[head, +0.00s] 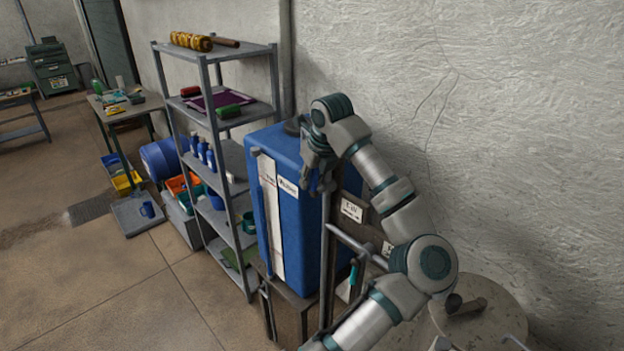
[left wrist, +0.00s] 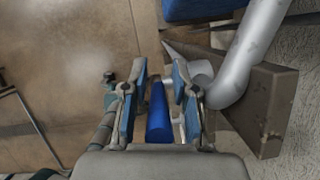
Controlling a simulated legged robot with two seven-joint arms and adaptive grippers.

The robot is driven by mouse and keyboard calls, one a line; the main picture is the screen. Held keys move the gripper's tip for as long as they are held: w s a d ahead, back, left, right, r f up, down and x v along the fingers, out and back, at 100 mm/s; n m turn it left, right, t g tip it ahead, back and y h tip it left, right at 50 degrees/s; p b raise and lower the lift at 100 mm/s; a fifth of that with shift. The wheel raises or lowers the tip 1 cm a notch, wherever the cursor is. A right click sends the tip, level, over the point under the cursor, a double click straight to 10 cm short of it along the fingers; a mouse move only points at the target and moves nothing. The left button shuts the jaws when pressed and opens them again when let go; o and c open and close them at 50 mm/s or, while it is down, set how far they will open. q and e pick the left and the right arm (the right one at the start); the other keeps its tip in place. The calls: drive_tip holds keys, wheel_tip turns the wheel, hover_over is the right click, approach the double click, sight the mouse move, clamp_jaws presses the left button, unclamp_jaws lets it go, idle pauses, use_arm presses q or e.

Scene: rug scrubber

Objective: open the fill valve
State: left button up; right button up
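The blue tank (head: 312,240) stands against the wall in the head view, with a white strip and label on its front. My left gripper (head: 318,185) points down beside the tank's upper right edge. In the left wrist view its two fingers (left wrist: 158,100) are apart. A blue cylindrical handle (left wrist: 158,115) lies between them, possibly the fill valve's lever; I see no clear grip on it. A thick grey pipe (left wrist: 250,50) runs just to the right of the fingers. In the head view the arm hides the valve area. My right gripper is not in view.
A metal shelf (head: 232,150) with bottles and tools stands left of the tank. A grey pipe (head: 358,245) and a small sign (head: 352,210) are close to my arm. A round table top (head: 490,318) is at lower right. The floor at lower left is clear.

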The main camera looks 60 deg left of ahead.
use_arm(q)
drive_tip(key=v, duration=1.1)
drive_tip(key=shift+d+r, duration=0.25)
drive_tip(key=shift+r, duration=0.05)
drive_tip(key=shift+w+a, duration=0.1)
